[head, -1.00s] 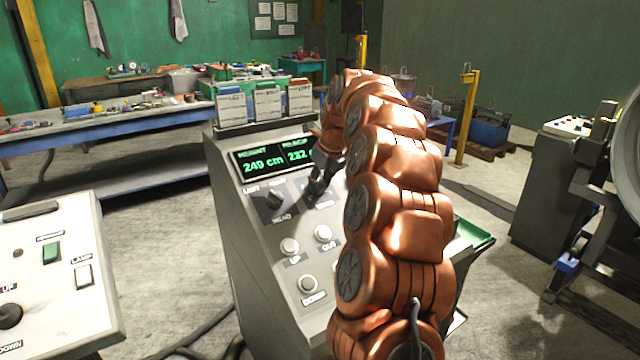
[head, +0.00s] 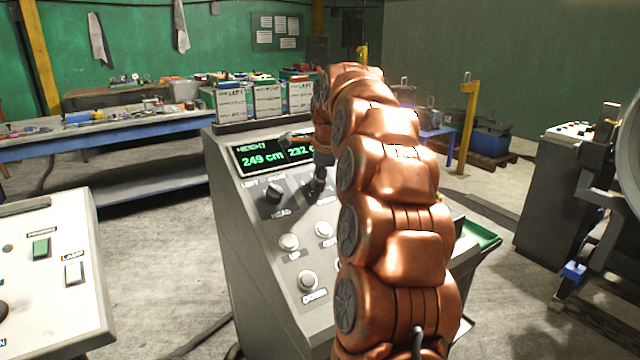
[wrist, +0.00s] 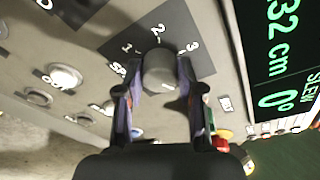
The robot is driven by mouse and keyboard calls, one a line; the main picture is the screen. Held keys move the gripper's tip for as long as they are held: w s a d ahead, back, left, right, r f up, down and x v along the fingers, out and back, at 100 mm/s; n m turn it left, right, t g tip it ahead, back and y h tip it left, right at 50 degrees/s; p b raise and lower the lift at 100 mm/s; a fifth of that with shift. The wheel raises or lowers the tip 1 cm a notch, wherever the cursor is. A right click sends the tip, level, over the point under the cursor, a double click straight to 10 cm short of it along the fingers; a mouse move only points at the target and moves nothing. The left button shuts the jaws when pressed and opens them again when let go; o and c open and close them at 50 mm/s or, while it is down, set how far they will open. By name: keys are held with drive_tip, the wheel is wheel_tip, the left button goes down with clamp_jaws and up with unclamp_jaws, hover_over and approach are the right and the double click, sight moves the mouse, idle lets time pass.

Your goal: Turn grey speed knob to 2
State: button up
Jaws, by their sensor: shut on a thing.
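The grey speed knob (wrist: 160,68) stands on a dark plate with the numbers 1, 2 and 3 around it in the wrist view. The 2 (wrist: 157,30) lies just above the knob in the picture, 1 to its left and 3 to its right. My gripper (wrist: 157,82) is shut on the knob, one finger on each side. I cannot clearly tell which number the knob points to. In the head view my gripper (head: 317,185) is at the console's sloping panel, and the knob is hidden behind it and my arm.
The grey console (head: 240,225) carries a green display (head: 270,158) reading 249 cm and 232 cm. A HEAD knob (head: 274,192) and several round white buttons (head: 289,242) sit close by. A white control panel (head: 50,290) stands at the left. A red button (wrist: 221,136) shows in the wrist view.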

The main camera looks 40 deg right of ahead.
drive_tip(key=n+b, duration=0.1)
drive_tip(key=n, duration=0.2)
drive_tip(key=shift+a+f+n, duration=0.1)
drive_tip(key=shift+f+n, duration=0.05)
drive_tip(key=shift+n, duration=0.15)
drive_tip(key=n+b, duration=0.1)
drive_tip(key=n, duration=0.1)
drive_tip(key=shift+n+t+h, duration=0.3)
drive_tip(key=shift+n+t, duration=0.1)
drive_tip(key=n+b, duration=0.1)
drive_tip(key=n, duration=0.5)
drive_tip(key=shift+s+t+b, duration=0.15)
drive_tip(key=shift+t+b, duration=0.2)
drive_tip(key=shift+t, duration=0.05)
drive_tip(key=n+t, duration=0.1)
drive_tip(key=n, duration=0.5)
drive_tip(key=shift+s+n, duration=0.1)
drive_tip(key=shift+n, duration=0.3)
drive_tip(key=n+y, duration=0.1)
drive_tip(key=n, duration=0.4)
drive_tip(key=shift+n, duration=0.3)
drive_tip(key=shift+f, duration=0.1)
drive_tip(key=o, duration=1.1)
drive_tip(key=shift+o, duration=0.2)
drive_tip(key=shift+s, duration=0.1)
